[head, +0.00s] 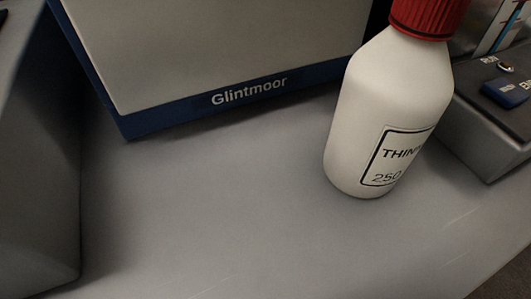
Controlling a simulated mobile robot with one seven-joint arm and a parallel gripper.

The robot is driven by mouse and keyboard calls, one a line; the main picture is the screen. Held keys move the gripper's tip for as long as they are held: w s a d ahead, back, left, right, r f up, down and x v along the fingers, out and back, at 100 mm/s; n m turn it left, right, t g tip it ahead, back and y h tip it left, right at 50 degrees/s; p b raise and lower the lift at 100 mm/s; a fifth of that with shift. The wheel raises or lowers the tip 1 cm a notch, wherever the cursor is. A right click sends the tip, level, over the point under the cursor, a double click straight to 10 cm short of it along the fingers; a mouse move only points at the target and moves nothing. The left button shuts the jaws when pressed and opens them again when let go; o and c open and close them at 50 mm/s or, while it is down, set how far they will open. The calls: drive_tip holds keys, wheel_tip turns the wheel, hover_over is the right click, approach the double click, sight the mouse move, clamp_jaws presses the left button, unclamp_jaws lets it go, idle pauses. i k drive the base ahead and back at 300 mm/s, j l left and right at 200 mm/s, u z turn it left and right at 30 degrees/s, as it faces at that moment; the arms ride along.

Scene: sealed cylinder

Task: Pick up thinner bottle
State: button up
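The thinner bottle (375,110) is white with a red screw cap (428,17) and a black-framed label that reads "THIN" and "250", the rest cut off by the curve. It stands on the grey surface right of centre in the head view and appears tilted in the picture, as the whole view does. The top of the cap is cut off by the upper edge. My gripper is not in view, and nothing visible touches the bottle.
A pale box with a blue base strip reading "Glintmoor" (250,91) stands behind and left of the bottle. A grey block (35,150) fills the left edge. A grey unit with a blue part (506,92) is close at right. The front surface (220,210) is clear.

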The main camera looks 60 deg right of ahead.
sight(396, 88)
drive_tip(key=k+j, duration=1.15)
drive_tip(key=k, duration=0.15)
